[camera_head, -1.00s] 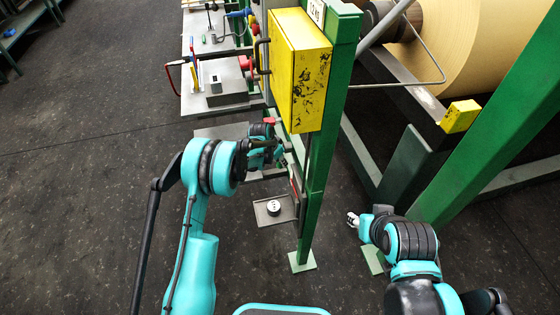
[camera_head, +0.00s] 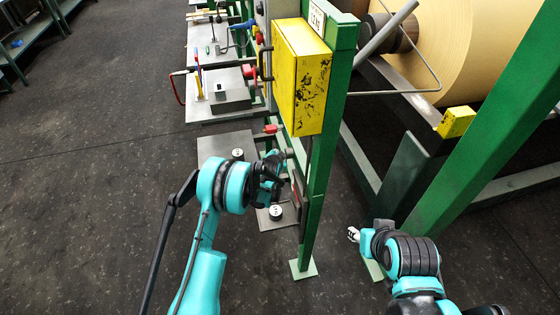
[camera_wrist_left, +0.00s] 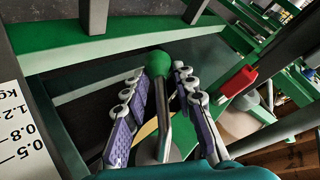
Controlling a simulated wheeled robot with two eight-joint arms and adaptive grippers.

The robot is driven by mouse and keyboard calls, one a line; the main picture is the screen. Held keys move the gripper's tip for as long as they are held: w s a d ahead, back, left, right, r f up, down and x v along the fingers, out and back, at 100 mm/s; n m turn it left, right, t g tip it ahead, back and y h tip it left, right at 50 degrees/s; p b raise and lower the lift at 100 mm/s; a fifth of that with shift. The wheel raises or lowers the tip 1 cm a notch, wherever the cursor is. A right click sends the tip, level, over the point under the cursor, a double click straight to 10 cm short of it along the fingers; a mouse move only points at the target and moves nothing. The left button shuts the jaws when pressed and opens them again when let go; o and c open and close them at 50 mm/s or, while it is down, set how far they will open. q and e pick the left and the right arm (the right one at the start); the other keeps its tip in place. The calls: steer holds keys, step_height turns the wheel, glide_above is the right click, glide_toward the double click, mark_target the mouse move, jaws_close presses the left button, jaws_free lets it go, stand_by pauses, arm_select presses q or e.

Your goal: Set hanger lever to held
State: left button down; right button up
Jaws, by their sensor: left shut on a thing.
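In the left wrist view, a metal lever with a green ball knob (camera_wrist_left: 158,64) stands between the two fingers of my left gripper (camera_wrist_left: 160,112). I take it for the hanger lever. The gripper is shut on its shaft, below the knob. In the head view my left gripper (camera_head: 284,160) is beside the green post, below the yellow box; the lever is too small or hidden to make out there. My right gripper (camera_head: 353,234) is low on the right, away from the lever; its fingers are too small to judge.
A green post (camera_head: 319,190) with a yellow box (camera_head: 300,75) stands close to my left gripper. A red handle (camera_head: 272,128) and a small tray with a round weight (camera_head: 276,211) are near. A large paper roll (camera_head: 480,45) is at right.

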arm_select(q)
steer(key=shift+w+a+r+t+y, duration=0.1)
steer(key=shift+w+r+t+y, duration=0.25)
steer(key=shift+t, duration=0.35)
steer(key=c, duration=1.2)
jaws_free()
steer(key=v, duration=1.2)
steer(key=shift+a+f, duration=0.1)
steer(key=shift+a, duration=0.05)
